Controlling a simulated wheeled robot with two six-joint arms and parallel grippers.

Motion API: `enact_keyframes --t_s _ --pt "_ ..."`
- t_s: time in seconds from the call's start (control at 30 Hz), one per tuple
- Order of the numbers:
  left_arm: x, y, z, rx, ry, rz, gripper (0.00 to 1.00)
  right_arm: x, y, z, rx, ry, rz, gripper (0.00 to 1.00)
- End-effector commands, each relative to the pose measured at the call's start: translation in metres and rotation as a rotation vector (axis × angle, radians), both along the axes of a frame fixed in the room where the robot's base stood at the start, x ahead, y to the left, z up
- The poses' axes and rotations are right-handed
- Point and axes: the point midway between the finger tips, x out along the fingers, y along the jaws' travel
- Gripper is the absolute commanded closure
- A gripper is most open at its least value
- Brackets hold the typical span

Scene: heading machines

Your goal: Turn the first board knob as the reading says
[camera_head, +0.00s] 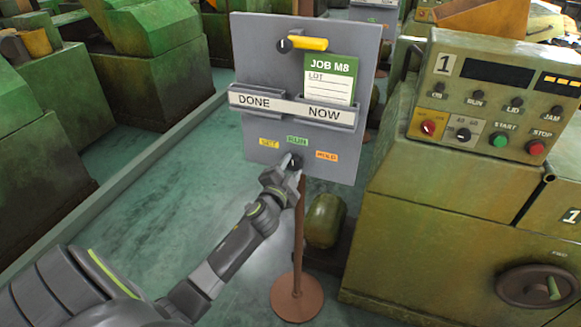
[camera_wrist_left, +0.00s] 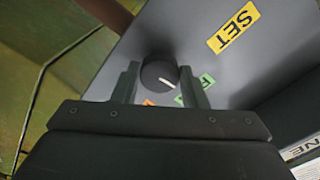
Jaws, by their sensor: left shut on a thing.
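The grey board (camera_head: 250,95) stands on a brown post. Its small black knob (camera_head: 292,159) sits low on the board, below a yellow SET label (camera_head: 269,142), a green RUN label (camera_head: 297,140) and an orange label (camera_head: 326,156), probably HOLD. My left gripper (camera_head: 289,168) is shut on this knob. The exact setting is hard to tell. My right gripper is out of view.
A green JOB M8 card (camera_head: 330,78) sits in the NOW holder; the DONE holder (camera_head: 257,102) looks empty. A black knob and yellow bar (camera_head: 308,44) are at the board's top. Machine 1's console (camera_head: 490,100) stands right, its display dark. The post's round base (camera_head: 297,298) is on the floor.

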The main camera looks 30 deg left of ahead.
Motion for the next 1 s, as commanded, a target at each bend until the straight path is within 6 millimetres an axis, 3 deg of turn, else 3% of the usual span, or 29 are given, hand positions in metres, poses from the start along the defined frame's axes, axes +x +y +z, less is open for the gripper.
enact_keyframes --t_s 0.77,0.8,0.93,1.0 --pt "0.0001 -0.0001 0.0001 0.093 0.022 -0.001 0.84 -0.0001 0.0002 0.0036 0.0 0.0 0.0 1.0" --pt "0.0001 -0.0001 0.0001 0.093 0.022 -0.001 0.56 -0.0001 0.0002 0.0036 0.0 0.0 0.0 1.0" --pt "0.0001 -0.0001 0.0002 0.093 0.022 -0.001 0.39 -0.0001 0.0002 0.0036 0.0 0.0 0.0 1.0" --pt "0.0001 -0.0001 0.0002 0.093 0.022 -0.001 0.39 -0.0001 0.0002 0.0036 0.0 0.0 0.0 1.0"
